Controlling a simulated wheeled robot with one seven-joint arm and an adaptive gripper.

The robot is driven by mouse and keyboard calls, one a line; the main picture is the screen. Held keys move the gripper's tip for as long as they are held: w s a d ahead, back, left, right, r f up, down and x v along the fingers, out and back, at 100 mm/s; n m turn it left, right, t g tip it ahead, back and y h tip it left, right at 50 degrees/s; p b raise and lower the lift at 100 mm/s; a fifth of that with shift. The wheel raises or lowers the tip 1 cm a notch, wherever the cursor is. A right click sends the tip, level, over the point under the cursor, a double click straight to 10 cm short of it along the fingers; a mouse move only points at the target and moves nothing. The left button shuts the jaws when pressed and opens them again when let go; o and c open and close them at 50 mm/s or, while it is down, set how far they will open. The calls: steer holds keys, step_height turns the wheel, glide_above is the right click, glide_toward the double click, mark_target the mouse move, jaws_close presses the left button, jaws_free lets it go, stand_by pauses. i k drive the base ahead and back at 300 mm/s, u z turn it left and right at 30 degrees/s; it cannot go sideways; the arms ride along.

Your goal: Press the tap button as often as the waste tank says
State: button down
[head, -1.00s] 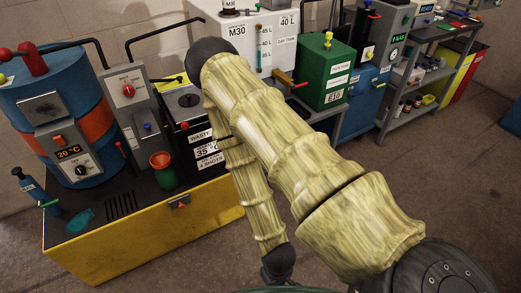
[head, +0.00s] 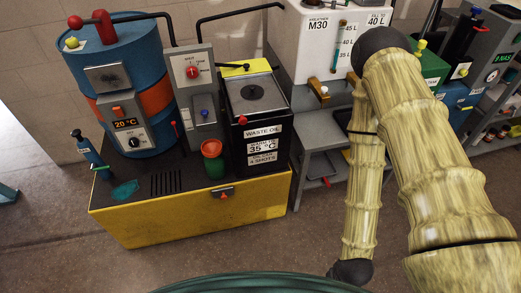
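The waste tank (head: 256,108) is a black box with white labels reading "WASTE OIL", "35 °C" and what looks like "4 SHOTS". Left of it stands a grey tap panel (head: 200,95) with a red knob (head: 192,72) and a small blue button (head: 205,113). A green cup with a red rim (head: 212,158) stands below the panel. Left of that is a blue drum with an orange band (head: 150,92); its display reads 20 °C (head: 126,123). My arm, in a yellowish sleeve, bends down at right, clear of these things; my gripper does not show.
The yellow bench (head: 200,218) carries the drum, panel and tank. A small blue bottle (head: 88,150) stands at its left end. A white day tank (head: 315,40) and grey shelves (head: 320,135) are right of it. Floor in front is open.

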mark_target(204, 113)
steer(key=i, duration=0.1)
steer(key=z, duration=1.65)
steer(key=k, duration=0.85)
steer(key=u, duration=2.05)
steer(key=i, duration=1)
